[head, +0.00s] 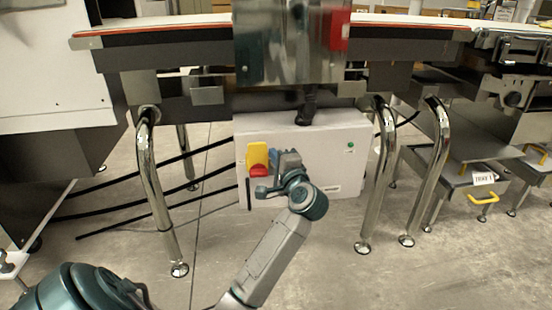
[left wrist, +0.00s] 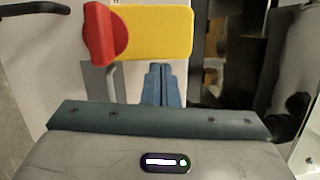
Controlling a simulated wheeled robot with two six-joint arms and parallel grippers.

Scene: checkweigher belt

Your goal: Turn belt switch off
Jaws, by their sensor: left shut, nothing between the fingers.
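The belt switch is a red handle (head: 259,170) on a yellow plate (head: 257,152), on the front of a white control box (head: 325,150) under the belt. In the head view the red handle lies crosswise at the plate's lower end. The left wrist view shows the red handle (left wrist: 104,36) at the left end of the yellow plate (left wrist: 160,30). My left gripper (head: 284,158) is just right of the plate in the head view. Its blue fingers (left wrist: 163,80) are together and empty, near the plate's edge; I cannot tell whether they touch it. My right gripper is not in view.
The belt (head: 170,24) runs above the box. Chrome legs (head: 153,180) and (head: 389,180) stand either side of it. A green button (head: 350,146) is at the box's upper right. Black cables (head: 150,200) run left. Grey steps with yellow handles (head: 482,198) stand at right.

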